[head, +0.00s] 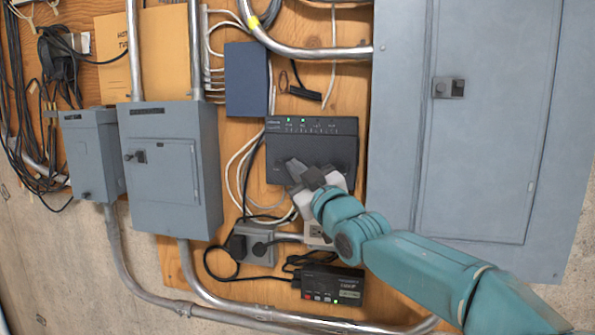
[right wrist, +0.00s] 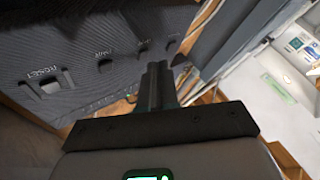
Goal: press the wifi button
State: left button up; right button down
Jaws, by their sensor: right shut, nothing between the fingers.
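A black router-like box (head: 335,150) is mounted on the wooden board, with small green lights along its top edge. My right gripper (head: 298,170) is shut and empty, in front of the box's lower left part and hiding some of it. In the right wrist view the ribbed black face of the box (right wrist: 70,35) fills the upper left, with a row of small labelled buttons. The button marked RESET (right wrist: 50,87) is readable; I cannot tell which one is wifi. The shut fingers (right wrist: 155,70) point toward the row's right end; I cannot tell whether they touch. My left gripper is not in view.
A large grey panel (head: 400,130) stands right of the box, and grey boxes (head: 170,170) with conduits stand left. A blue box (head: 247,80) is above left. An outlet with plugs (head: 258,245) and a small black device (head: 333,284) are below. Loose cables hang around.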

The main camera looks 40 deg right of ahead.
jog(key=shift+s+a, duration=0.15)
jog(key=s+a+b, duration=0.3)
jog(key=shift+s+a, duration=0.1)
jog(key=shift+a, duration=0.3)
dwell(0.3)
jog(key=shift+d, duration=0.15)
dwell(0.5)
